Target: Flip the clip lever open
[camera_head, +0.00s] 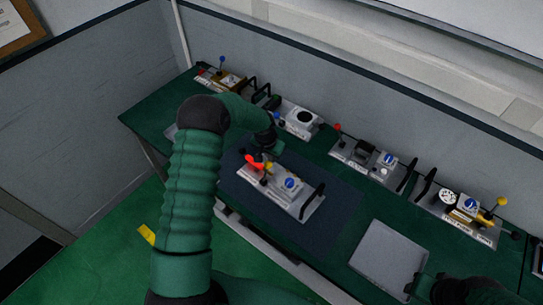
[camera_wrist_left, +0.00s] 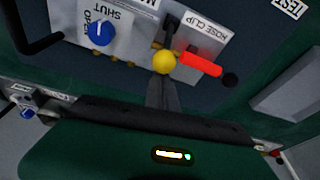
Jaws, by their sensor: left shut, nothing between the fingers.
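The grey panel (camera_head: 305,205) lies on the dark mat in the middle of the bench. In the left wrist view, its plate marked NOSE CLIP (camera_wrist_left: 203,27) carries a red lever (camera_wrist_left: 200,64) with a black tip, lying to the right. The red lever (camera_head: 255,161) also shows in the head view. A yellow ball (camera_wrist_left: 164,62) sits at the lever's left end. My left gripper (camera_wrist_left: 163,88) is shut and empty, its tips close to the yellow ball; I cannot tell whether they touch. My right gripper (camera_head: 416,287) is dark and small at the lower right; its fingers are unclear.
A blue knob (camera_wrist_left: 100,32) marked OPEN and SHUT and a black handle (camera_head: 312,202) share the panel. Several other device panels line the back of the bench. A bare grey plate (camera_head: 388,257) lies to the right.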

